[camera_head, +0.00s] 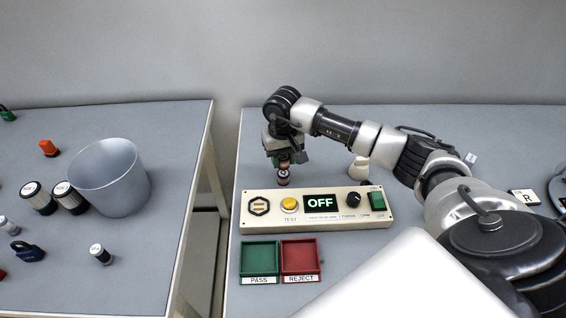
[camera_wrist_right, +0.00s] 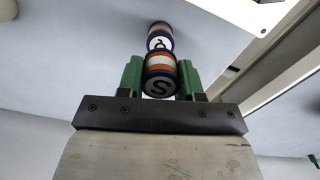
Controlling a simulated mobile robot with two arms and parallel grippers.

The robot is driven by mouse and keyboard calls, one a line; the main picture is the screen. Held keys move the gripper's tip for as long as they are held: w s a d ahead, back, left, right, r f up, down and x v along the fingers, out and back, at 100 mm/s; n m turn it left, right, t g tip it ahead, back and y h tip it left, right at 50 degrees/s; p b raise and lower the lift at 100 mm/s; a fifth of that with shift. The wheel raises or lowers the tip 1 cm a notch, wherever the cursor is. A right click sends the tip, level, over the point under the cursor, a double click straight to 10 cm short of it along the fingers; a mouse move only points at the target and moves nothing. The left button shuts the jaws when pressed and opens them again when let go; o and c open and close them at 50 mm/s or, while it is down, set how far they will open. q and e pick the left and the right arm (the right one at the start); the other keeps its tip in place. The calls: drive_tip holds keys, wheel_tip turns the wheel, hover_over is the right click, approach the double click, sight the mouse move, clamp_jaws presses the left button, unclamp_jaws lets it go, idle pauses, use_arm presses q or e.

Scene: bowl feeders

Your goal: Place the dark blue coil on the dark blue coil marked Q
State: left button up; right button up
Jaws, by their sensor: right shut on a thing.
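My right gripper (camera_head: 284,158) points down behind the control box. In the right wrist view its green fingers (camera_wrist_right: 160,76) are shut on a dark blue coil marked S (camera_wrist_right: 160,84), with orange and white bands. A second banded dark blue coil (camera_wrist_right: 160,42), whose letter looks like Q, shows just beyond it. In the head view a small dark and reddish coil (camera_head: 283,180) stands below the fingers on the table. The held coil appears close above it; I cannot tell whether they touch. My left gripper is out of view.
The control box (camera_head: 330,222) reading OFF lies just in front, with the green PASS tray (camera_head: 260,277) and red REJECT tray (camera_head: 300,277) nearer. A white object (camera_head: 359,168) stands right of the gripper. The left table holds a grey bin (camera_head: 122,185) and several parts, across a gap.

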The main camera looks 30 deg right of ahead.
sight(283, 166)
wheel_tip(283, 166, down, 2)
drive_tip(key=shift+f+p, duration=0.25)
drive_tip(key=shift+p, duration=0.05)
drive_tip(key=shift+f, duration=0.3)
drive_tip(key=o, duration=0.9)
drive_tip(key=shift+r, duration=0.2)
drive_tip(key=shift+w+r, duration=0.1)
drive_tip(key=shift+r, duration=0.2)
wheel_tip(283, 166, up, 11)
drive_tip(key=shift+r+b, duration=0.15)
drive_tip(key=shift+b, duration=1)
